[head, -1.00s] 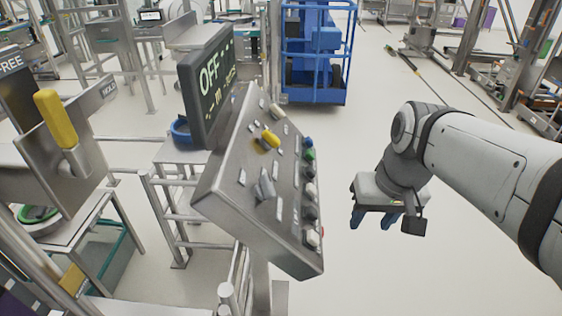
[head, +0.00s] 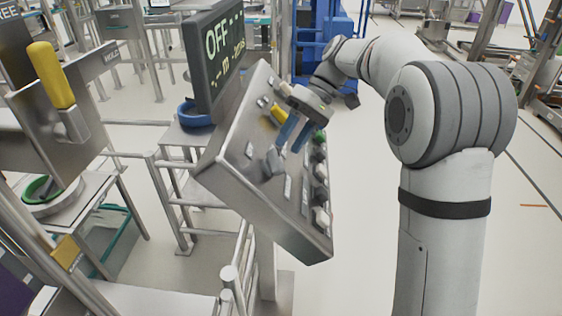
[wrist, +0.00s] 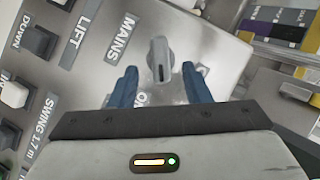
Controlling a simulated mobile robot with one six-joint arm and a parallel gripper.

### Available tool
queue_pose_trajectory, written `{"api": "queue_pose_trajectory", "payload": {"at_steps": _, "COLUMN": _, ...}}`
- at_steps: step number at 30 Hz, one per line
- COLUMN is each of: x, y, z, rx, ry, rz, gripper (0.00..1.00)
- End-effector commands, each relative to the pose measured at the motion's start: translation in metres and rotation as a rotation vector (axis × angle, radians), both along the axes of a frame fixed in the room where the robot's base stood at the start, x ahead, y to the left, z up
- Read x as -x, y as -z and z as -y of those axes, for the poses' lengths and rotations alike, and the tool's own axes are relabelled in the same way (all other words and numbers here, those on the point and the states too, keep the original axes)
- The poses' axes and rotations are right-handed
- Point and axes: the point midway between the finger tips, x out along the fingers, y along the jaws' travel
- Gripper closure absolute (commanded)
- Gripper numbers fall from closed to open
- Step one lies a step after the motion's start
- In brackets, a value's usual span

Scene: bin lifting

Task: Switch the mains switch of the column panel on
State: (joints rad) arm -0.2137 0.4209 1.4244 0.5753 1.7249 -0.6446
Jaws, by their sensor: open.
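The column panel (head: 235,165) is a tilted metal box with switches and push buttons. The grey lever also shows in the head view (head: 273,161). My gripper (wrist: 160,70) is open, with its two blue fingers on either side of the lever; contact cannot be told. In the head view my gripper (head: 288,147) is over the panel face. The display (head: 215,55) above the panel reads OFF.
A yellow switch (head: 279,115) is on the panel close to my gripper. A row of push buttons (head: 320,172) runs along the panel's right edge. A yellow handle (head: 50,75) is on a panel at left. A blue lift (head: 320,30) stands behind; open floor lies right.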

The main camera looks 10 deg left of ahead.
Motion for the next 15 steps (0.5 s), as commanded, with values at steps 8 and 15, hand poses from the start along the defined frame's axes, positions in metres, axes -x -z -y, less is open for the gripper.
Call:
{"api": "queue_pose_trajectory", "payload": {"at_steps": 8, "x": 0.022, "y": 0.033, "z": -0.020, "rx": 0.002, "ry": -0.001, "rz": -0.001, "gripper": 0.56}}
{"api": "queue_pose_trajectory", "payload": {"at_steps": 15, "x": 0.029, "y": 0.044, "z": -0.026, "rx": 0.002, "ry": 0.000, "rz": 0.001, "gripper": 0.56}}
